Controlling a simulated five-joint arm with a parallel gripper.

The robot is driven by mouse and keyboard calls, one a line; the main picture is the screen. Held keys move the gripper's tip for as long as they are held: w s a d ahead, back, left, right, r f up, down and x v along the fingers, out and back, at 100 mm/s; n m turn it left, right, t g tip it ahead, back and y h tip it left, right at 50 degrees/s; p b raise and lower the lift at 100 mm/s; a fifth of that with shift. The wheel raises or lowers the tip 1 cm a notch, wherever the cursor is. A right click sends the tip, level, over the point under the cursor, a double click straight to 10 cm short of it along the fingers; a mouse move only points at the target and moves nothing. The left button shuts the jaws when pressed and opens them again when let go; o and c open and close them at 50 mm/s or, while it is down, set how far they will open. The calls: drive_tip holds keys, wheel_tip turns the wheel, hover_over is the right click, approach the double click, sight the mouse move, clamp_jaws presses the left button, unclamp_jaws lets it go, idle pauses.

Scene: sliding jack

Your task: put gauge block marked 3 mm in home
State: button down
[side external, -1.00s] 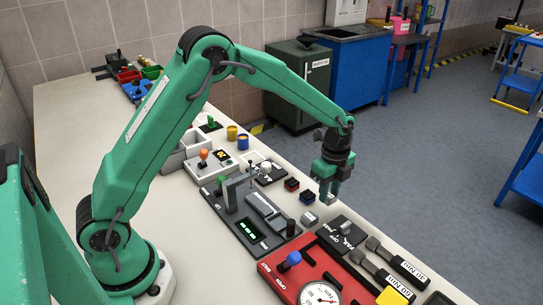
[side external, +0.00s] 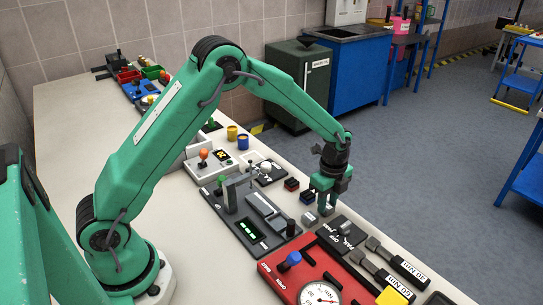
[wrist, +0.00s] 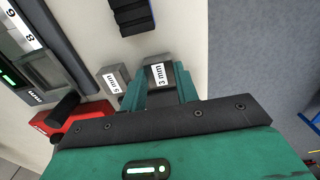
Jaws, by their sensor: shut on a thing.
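The gauge block marked 3 mm (wrist: 158,74) is a small grey block with a white label. It sits between the fingers of my gripper (wrist: 160,84), which is shut on it. In the side view my gripper (side external: 325,209) is low at the bench, and its fingers mostly hide this block. A second grey block marked 5 mm (wrist: 115,78) stands just left of the held one in the wrist view; a grey block (side external: 309,218) shows beside my gripper in the side view. I cannot tell which spot is the home.
A black ridged piece (wrist: 132,16) lies beyond the blocks in the wrist view. The dark measuring fixture (side external: 250,222) and red gauge panel (side external: 310,268) are close by. A black plate (side external: 344,231) lies right of my gripper. The bench edge is near.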

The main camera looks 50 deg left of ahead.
drive_tip(key=shift+f, duration=0.1)
drive_tip(key=c, duration=1.1)
unclamp_jaws()
drive_tip(key=shift+o, duration=0.2)
wheel_tip(320, 180, up, 12)
drive_tip(key=shift+r, duration=0.2)
